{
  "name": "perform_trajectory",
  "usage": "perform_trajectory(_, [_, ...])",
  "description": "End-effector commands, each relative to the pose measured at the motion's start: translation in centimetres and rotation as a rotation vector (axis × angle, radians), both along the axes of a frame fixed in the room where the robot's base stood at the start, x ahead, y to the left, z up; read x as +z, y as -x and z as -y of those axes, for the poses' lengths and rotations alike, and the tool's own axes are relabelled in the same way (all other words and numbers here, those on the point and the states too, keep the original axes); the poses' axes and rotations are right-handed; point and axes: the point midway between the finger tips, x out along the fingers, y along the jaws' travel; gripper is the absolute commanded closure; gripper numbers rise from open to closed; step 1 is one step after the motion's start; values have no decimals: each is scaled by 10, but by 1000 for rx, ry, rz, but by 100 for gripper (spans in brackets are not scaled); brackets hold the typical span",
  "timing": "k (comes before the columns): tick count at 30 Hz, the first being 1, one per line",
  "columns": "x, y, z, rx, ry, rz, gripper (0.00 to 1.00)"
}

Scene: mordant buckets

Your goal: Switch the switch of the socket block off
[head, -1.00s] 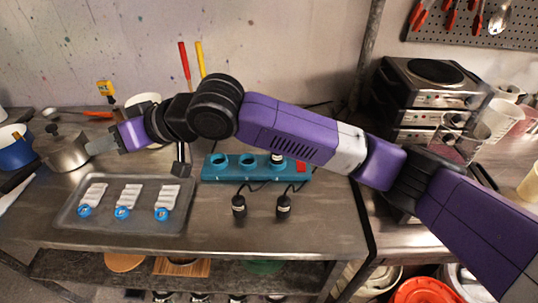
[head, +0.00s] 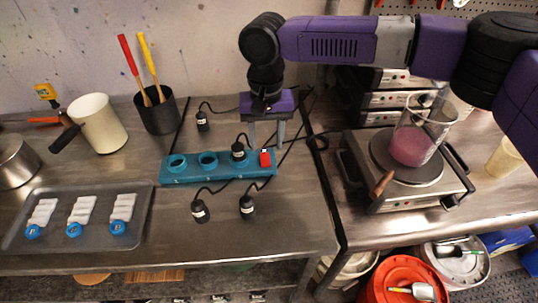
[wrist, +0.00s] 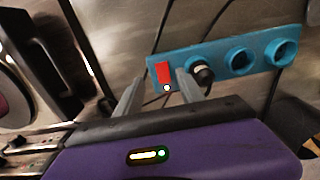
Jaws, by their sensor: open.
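The teal socket block (head: 220,174) lies on the steel table in the head view, with several round sockets in a row. A black plug sits in the socket nearest the switch, and the other sockets look empty. The red switch (head: 265,158) is at the block's right end; in the wrist view the red switch (wrist: 163,72) has a lit spot at its lower edge. My gripper (head: 266,143) points down over the switch end, open, its fingers on either side of it. In the wrist view my gripper (wrist: 158,85) frames the switch; contact cannot be told.
Black plugs (head: 200,211) lie loose around the block with cables. A hotplate (head: 400,170) bearing a glass beaker of pink liquid stands to the right. A tray (head: 140,235) with white rolls is at left, and a black pot (head: 158,115) holds tools behind.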

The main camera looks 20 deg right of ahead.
Motion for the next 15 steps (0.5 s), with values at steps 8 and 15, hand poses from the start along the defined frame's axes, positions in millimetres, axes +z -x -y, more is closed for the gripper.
perform_trajectory(8, [-43,1,0,3,1,0,55])
perform_trajectory(15, [-62,0,-1,4,-1,1,55])
